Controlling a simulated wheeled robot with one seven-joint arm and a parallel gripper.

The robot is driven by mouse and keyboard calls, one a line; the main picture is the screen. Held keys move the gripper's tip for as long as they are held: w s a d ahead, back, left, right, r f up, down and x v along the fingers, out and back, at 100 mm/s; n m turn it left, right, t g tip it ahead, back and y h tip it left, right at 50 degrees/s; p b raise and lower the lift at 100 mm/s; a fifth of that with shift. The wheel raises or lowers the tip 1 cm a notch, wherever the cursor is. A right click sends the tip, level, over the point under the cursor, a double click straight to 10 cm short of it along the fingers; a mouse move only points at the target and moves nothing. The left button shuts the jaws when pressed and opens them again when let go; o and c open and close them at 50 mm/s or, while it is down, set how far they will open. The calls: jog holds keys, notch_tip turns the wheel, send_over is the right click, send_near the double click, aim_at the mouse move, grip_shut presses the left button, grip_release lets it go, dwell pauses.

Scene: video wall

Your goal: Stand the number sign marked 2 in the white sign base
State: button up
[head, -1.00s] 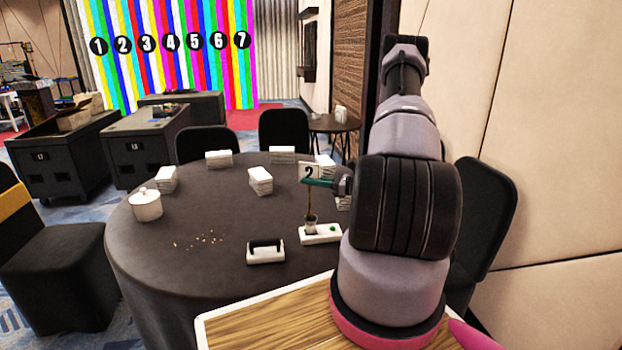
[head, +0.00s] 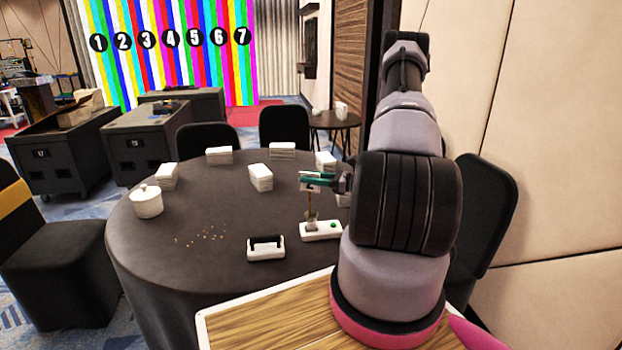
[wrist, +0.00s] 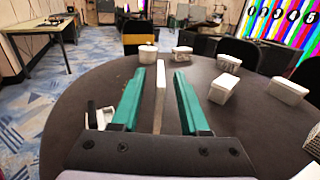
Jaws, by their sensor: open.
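The number sign marked 2 (head: 310,188) is a small white card on a thin brown stick. It looks upright, with the stick's lower end at the holder of the white sign base (head: 321,232), which has a green dot and sits on the table. How deep the stick sits cannot be told. My gripper (head: 312,178) is open at the card and covers its upper part in the head view. In the wrist view, the sign's card shows edge-on (wrist: 160,88) between the spread teal fingers of my gripper (wrist: 158,92), with gaps on both sides.
A white block with a black handle (head: 265,248) lies left of the base on the round dark table (head: 205,275). Several white stacks (head: 261,177) and a lidded white pot (head: 147,201) stand farther back. Crumbs (head: 205,237) lie in the otherwise clear middle left.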

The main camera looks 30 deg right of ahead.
jog(key=v, duration=1)
jog(key=shift+s+d, duration=0.3)
jog(key=s+a+r+n+g+h, duration=0.1)
jog(key=s+a+r+n+g, duration=0.1)
jog(key=a+r+n+g, duration=0.5)
jog(key=s+a+r+n+g+h, duration=0.1)
jog(key=s+a+r+n+g, duration=0.3)
jog(key=a+r, duration=0.65)
jog(key=s+a+r+n+t+h, duration=0.3)
jog(key=s+r+n+h, duration=0.1)
jog(key=s+r, duration=0.3)
jog(key=s+a+r+n+t+h, duration=0.3)
jog(key=s+r+n+h, duration=0.2)
jog(key=r, duration=0.6)
jog(key=shift+s+n, duration=0.85)
jog(key=shift+n, duration=0.25)
